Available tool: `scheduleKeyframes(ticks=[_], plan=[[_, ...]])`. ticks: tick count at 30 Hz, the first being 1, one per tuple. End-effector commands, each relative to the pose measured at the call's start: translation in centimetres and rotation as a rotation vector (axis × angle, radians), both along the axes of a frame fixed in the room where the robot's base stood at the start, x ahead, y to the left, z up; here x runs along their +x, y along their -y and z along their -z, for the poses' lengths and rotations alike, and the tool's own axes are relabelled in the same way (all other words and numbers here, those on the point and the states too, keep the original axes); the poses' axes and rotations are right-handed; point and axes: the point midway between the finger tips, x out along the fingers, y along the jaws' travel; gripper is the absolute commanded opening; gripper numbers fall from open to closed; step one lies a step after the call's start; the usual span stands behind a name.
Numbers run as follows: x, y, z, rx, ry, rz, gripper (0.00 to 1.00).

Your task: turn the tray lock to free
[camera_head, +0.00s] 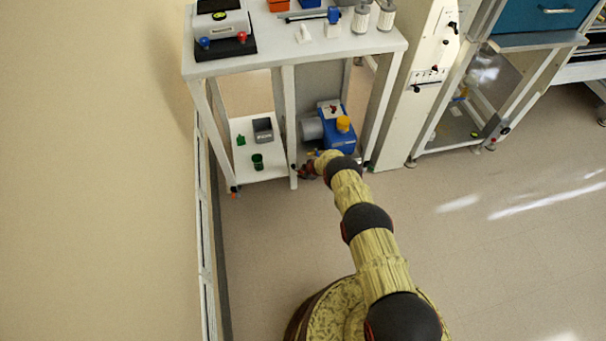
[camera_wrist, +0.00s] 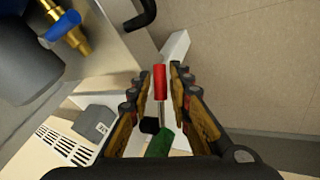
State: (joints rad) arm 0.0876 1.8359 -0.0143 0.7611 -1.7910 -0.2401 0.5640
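A red-handled lever (camera_wrist: 160,82) with a thin metal shaft shows in the wrist view and appears to be the tray lock. Its shaft runs toward a small black block (camera_wrist: 148,125). My gripper (camera_wrist: 160,72) is open, with one finger on each side of the red handle. Narrow gaps seem to show beside the handle; contact is not clear. In the head view my gripper (camera_head: 306,170) is low at the front of the white stand, near the blue pump (camera_head: 338,138). The lever cannot be made out there.
The wrist view shows a blue valve handle (camera_wrist: 62,25) and a black hooked handle (camera_wrist: 142,15) close by. The floor (camera_head: 480,240) at right is clear.

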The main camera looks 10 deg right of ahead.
Motion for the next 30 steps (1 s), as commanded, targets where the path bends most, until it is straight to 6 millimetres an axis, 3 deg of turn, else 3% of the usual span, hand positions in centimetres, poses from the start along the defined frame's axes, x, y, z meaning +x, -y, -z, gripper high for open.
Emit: scheduleKeyframes(ticks=[3, 13, 30], plan=[[-0.02, 0.00, 0.00, 0.000, 0.000, 0.000, 0.19], [-0.05, 0.01, 0.02, 0.000, 0.000, 0.000, 0.00], [-0.09, 0.02, 0.06, 0.000, -0.001, 0.000, 0.00]])
